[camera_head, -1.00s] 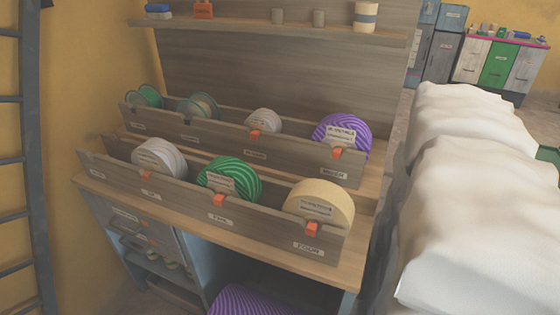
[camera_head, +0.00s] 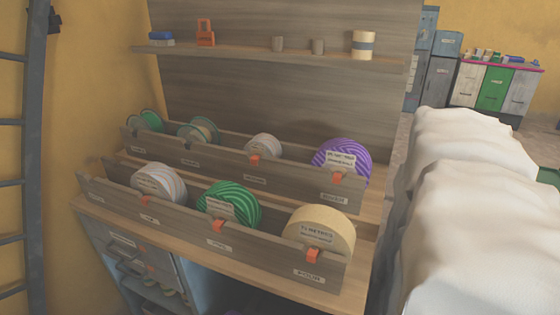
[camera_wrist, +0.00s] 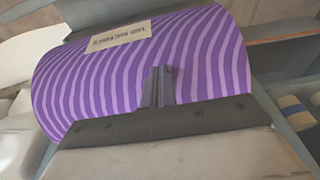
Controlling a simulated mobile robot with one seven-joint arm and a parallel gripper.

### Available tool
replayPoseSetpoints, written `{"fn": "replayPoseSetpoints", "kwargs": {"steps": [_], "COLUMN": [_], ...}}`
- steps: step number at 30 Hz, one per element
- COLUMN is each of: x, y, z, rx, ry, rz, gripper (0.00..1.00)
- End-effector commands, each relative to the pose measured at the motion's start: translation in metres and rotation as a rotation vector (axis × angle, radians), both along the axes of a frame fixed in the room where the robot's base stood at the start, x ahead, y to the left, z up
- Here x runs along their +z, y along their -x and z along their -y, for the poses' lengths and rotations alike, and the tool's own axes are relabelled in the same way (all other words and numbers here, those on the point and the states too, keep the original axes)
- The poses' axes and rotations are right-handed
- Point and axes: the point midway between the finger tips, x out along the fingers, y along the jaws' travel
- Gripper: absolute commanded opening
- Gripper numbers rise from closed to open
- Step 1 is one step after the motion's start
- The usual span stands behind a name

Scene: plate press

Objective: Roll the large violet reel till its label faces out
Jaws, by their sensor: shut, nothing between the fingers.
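In the wrist view a large violet reel (camera_wrist: 95,75), striped in light and dark purple, fills the upper middle. Its cream label (camera_wrist: 121,36) lies on the curved surface near the top edge, with its text too small to read. My gripper (camera_wrist: 160,72) is shut and empty, its fingers in front of the reel's curved surface. I cannot tell if they touch it. A smaller-looking violet reel (camera_head: 352,151) with a white label sits at the right end of the rear rack.
The head view shows a front rack (camera_head: 262,248) with white, green and cream reels on the bench. A shelf (camera_head: 280,56) with small items is above. White sacks (camera_head: 470,220) stand on the right and a ladder (camera_head: 38,180) on the left. A blue-banded cream cylinder (camera_wrist: 296,112) is right in the wrist view.

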Motion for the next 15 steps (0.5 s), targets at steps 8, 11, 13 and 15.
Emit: {"fn": "replayPoseSetpoints", "kwargs": {"steps": [8, 11, 13, 15], "x": [-0.0006, -0.003, -0.0054, -0.008], "y": [-0.0001, 0.0012, 0.0025, 0.0039], "z": [0.0004, -0.0001, -0.0007, -0.0013], "rx": [-0.001, -0.001, -0.001, -0.002], "ry": [0.0, 0.0, 0.0, 0.0], "rz": [0.001, 0.001, 0.001, 0.001], "gripper": [0.0, 0.0, 0.0, 0.0]}}
